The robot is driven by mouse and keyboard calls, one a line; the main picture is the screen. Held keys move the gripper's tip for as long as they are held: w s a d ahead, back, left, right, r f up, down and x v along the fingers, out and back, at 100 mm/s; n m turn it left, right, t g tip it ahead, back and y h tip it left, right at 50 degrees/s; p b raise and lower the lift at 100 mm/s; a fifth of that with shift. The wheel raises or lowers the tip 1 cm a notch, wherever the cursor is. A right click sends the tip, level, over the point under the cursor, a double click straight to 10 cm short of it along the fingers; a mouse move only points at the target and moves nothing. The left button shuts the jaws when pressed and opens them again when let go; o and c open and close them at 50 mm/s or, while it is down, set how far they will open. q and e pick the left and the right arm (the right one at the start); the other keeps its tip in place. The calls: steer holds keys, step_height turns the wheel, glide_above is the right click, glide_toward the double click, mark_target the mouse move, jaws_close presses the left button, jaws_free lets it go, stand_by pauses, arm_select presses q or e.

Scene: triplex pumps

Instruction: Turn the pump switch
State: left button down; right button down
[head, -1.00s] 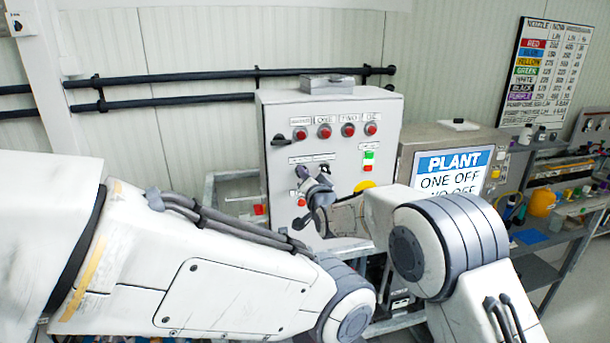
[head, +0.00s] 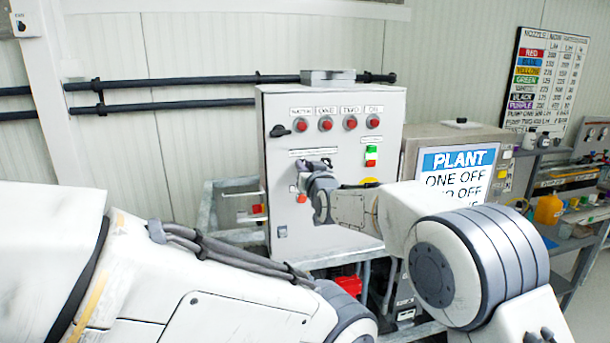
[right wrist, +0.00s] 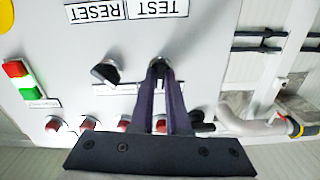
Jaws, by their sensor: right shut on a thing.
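The control panel (head: 282,215) is a light grey cabinet in the middle of the head view, with its front facing me. My right gripper (head: 302,165) reaches the panel front from the right. In the right wrist view, which shows the panel upside down, the fingers (right wrist: 159,75) are closed together on a small dark rotary switch (right wrist: 158,62). The switch is mostly hidden between the fingertips. A second black rotary switch (right wrist: 104,72) sits beside it, untouched and angled. My left arm crosses the lower left of the head view; its gripper is out of view.
Red lamps (head: 325,124) line the panel's top, with a black handle (head: 280,130) at their left. A green and red button pair (head: 371,156) and a red button (head: 301,198) are near the gripper. A plant sign (head: 455,160) stands to the right.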

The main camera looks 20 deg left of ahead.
steer(key=shift+n, duration=0.6)
steer(key=shift+b, duration=0.3)
steer(key=c, duration=0.9)
jaws_free()
steer(key=shift+s, duration=0.1)
steer(key=b+v, duration=0.5)
steer(key=v, duration=0.5)
steer(key=shift+b, duration=0.3)
